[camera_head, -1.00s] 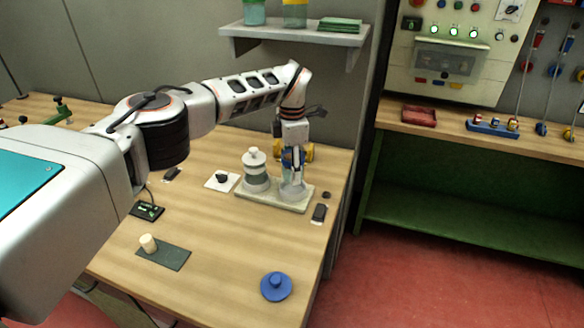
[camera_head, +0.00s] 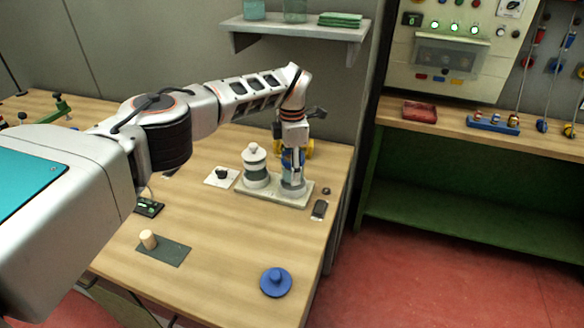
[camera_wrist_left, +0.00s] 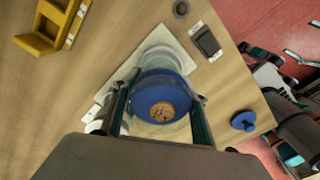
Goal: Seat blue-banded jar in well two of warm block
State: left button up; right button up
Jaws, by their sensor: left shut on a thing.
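The blue-banded jar (camera_wrist_left: 161,88) is between the two fingers of my left gripper (camera_wrist_left: 159,112) in the left wrist view. Its cork top faces the camera and a clear glassy part shows beyond the band. In the head view my left gripper (camera_head: 292,160) is shut on the jar, upright over the right end of the pale block (camera_head: 262,198). A grey-white cylindrical part stands under the band at that end. I cannot tell whether the jar's foot is fully down in the well. A white-lidded jar (camera_head: 255,168) with a grey band stands on the block's left part.
A dark phone-like device (camera_head: 319,209) and a small dark knob (camera_head: 326,191) lie right of the block. A yellow holder (camera_head: 307,149) is behind. A white card with a black knob (camera_head: 220,175), a cork on a dark mat (camera_head: 172,254) and a blue lid (camera_head: 276,283) lie apart.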

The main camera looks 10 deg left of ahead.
pick_arm(q)
jog(key=shift+f+b, duration=0.6)
jog(key=shift+f, duration=0.6)
dwell(0.8)
